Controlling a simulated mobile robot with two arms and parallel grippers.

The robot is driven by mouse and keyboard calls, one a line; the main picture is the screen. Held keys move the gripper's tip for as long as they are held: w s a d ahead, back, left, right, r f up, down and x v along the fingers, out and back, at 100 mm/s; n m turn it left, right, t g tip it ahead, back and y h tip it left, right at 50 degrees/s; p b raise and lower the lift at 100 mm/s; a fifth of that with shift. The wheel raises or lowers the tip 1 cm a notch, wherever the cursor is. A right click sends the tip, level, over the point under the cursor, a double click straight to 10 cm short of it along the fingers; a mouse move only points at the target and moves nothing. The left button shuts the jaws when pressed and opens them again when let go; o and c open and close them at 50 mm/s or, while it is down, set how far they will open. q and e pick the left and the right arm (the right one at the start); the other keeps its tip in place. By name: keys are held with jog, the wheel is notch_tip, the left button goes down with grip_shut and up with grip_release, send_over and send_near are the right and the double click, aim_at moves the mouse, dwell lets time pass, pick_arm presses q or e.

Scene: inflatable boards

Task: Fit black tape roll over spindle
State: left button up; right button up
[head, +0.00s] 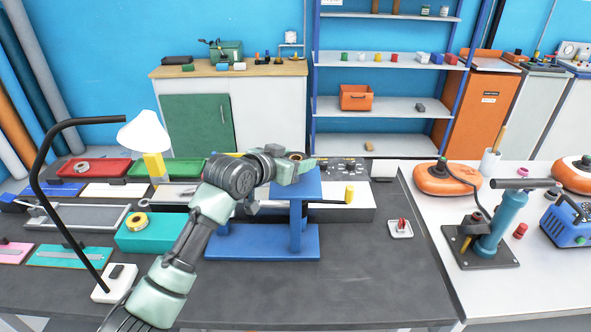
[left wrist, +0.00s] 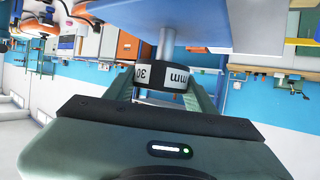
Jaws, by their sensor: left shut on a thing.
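The black tape roll (left wrist: 164,78), with a white "30 mm" label, is between the fingers of my left gripper (left wrist: 168,92), which is shut on it. In the left wrist view, which is upside down, a grey metal spindle (left wrist: 167,45) runs between the roll and the blue stand (left wrist: 150,14). I cannot tell if the roll is around the spindle or just over its tip. In the head view my left gripper (head: 298,163) is above the top of the blue stand (head: 308,187), with the roll's tan core (head: 296,156) showing. My right gripper is not in view.
A teal box (head: 150,238) with a yellow roll (head: 135,221) stands left of my arm. A grey machine with a yellow-knobbed lever (head: 349,194) is just right of the stand. A lamp (head: 144,130) stands at left. The front right of the dark table is clear.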

pick_arm(q)
jog(key=shift+f, duration=1.8)
jog(key=shift+f, duration=0.1)
jog(key=o, duration=1.4)
jog(key=b+v, duration=0.1)
jog(key=v, duration=1.1)
jog(key=shift+b, duration=0.3)
